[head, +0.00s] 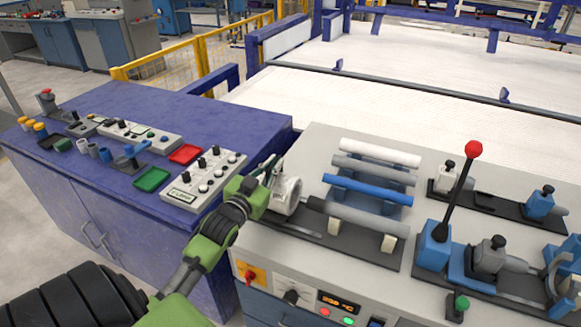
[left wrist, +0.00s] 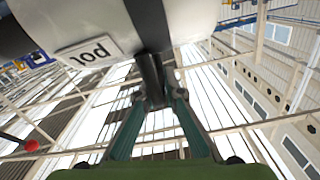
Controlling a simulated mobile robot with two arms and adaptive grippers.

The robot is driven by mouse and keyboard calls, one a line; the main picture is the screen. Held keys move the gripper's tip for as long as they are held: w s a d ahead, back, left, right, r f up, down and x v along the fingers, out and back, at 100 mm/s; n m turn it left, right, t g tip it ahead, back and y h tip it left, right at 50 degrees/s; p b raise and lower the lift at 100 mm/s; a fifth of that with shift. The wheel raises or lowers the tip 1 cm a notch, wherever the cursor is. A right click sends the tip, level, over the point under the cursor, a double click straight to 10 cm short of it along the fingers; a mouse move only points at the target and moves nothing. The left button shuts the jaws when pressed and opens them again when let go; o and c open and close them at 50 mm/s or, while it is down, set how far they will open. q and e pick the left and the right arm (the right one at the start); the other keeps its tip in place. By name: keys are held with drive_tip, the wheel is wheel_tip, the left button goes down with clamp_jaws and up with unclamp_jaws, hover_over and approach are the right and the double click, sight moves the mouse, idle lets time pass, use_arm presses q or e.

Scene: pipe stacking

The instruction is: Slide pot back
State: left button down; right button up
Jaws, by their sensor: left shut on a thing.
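The pot (head: 286,195) is a white cylinder at the left end of a dark rail (head: 318,232) on the grey bench. In the left wrist view the pot (left wrist: 200,22) fills the top, with a label that seems to read "pot" upside down. A dark handle (left wrist: 150,30) comes down from it. My left gripper (head: 268,172) is beside the pot in the head view. In the left wrist view the left gripper (left wrist: 163,95) is shut on the handle's lower end. My right gripper is not in view.
A rack with white, grey and blue pipes (head: 368,189) stands right of the pot. A lever with a red knob (head: 474,149) and several clamps stand farther right. A blue table (head: 180,110) with a button panel (head: 204,176) lies left.

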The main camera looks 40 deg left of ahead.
use_arm(q)
drive_tip(key=shift+a+r, duration=0.1)
drive_tip(key=shift+a, duration=0.05)
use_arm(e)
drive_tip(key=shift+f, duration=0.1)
use_arm(q)
drive_tip(key=shift+a, duration=0.1)
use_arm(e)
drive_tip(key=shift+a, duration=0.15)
use_arm(q)
drive_tip(key=c, duration=2.1)
unclamp_jaws()
drive_tip(key=shift+s, duration=0.1)
drive_tip(key=shift+c, duration=0.2)
drive_tip(key=shift+a, duration=0.15)
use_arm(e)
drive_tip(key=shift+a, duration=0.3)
use_arm(q)
drive_tip(key=shift+s+d, duration=0.25)
drive_tip(key=shift+s, duration=0.05)
drive_tip(key=v, duration=1.1)
drive_tip(key=shift+s, duration=0.25)
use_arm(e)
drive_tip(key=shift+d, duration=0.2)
